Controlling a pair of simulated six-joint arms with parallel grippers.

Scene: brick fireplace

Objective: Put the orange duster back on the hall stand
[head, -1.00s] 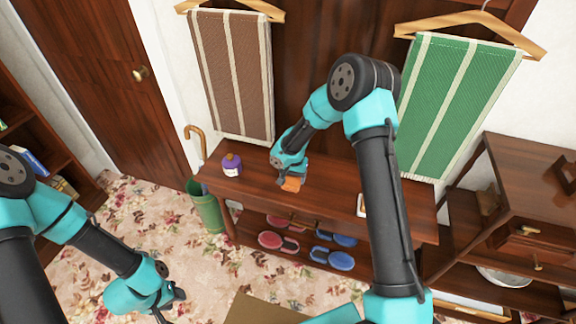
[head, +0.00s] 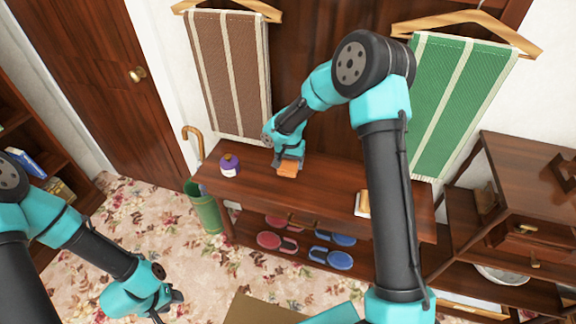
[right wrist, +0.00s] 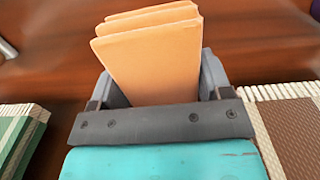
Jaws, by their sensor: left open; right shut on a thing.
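The orange duster (head: 288,169) is a folded cloth over the wooden top of the hall stand (head: 330,187), toward its back. My right gripper (head: 290,158) is shut on it from above. In the right wrist view the duster (right wrist: 152,60) stands out between the fingers in several folded layers, with dark wood behind it. I cannot tell whether it touches the top. My left gripper (head: 172,302) is open and empty, low at the left over the floor.
Brown (head: 228,75) and green (head: 455,100) striped cloths hang behind. Slippers (head: 331,258) sit on the lower shelf. A green umbrella bin (head: 203,208) stands at the left.

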